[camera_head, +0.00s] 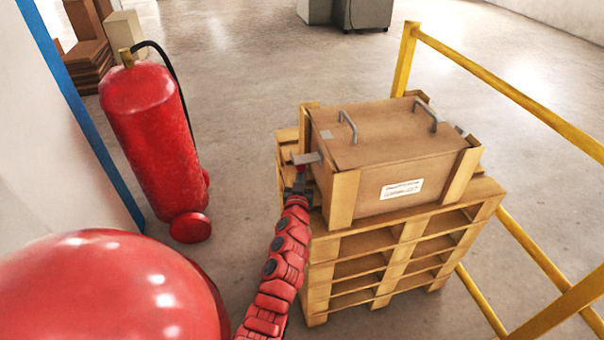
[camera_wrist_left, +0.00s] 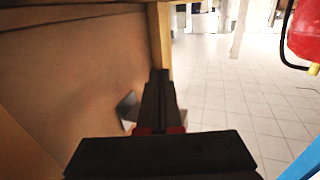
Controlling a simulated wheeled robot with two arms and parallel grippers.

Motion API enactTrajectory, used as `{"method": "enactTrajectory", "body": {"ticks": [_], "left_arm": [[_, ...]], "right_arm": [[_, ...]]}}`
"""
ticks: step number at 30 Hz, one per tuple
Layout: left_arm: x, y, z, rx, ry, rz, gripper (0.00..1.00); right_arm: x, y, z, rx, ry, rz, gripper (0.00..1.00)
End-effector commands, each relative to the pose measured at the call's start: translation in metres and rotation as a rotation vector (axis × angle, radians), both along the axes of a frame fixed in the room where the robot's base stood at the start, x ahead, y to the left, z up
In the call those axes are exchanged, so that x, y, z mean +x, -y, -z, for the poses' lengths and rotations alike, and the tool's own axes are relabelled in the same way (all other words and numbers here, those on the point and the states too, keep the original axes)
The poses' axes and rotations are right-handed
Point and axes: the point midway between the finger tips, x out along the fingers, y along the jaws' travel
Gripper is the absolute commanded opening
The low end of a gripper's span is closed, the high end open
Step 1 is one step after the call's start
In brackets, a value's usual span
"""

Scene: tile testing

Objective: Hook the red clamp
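A brown crate (camera_head: 393,142) with wooden corner posts and two grey handles on its lid sits on stacked pallets. The clamp (camera_head: 305,158) is on the crate's left side; a grey metal plate and a small red part show there. My left gripper (camera_head: 298,187) reaches this side from below, with its tip right at the red part. In the left wrist view my dark fingers (camera_wrist_left: 160,98) lie close together beside the crate wall, with a grey metal piece (camera_wrist_left: 127,108) just left of them. Whether anything is between the fingers is hidden. My right gripper is not in view.
The wooden pallets (camera_head: 400,245) carry the crate. A red fire extinguisher (camera_head: 150,130) stands to the left, by a white wall with blue edging. A yellow railing (camera_head: 505,88) runs along the right. The floor behind the crate is open.

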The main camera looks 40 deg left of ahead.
Motion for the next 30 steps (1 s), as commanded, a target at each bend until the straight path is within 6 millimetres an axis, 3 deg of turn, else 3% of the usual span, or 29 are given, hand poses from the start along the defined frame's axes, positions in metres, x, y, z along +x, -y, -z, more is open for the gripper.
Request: {"method": "enactTrajectory", "body": {"ticks": [19, 30], "left_arm": [[-0.01, -0.009, -0.02, 0.003, 0.001, 0.001, 0.0], [-0.011, -0.01, -0.02, 0.002, 0.001, 0.001, 0.0]], "right_arm": [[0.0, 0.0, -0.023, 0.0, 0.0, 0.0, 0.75], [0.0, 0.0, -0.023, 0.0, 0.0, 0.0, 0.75]]}}
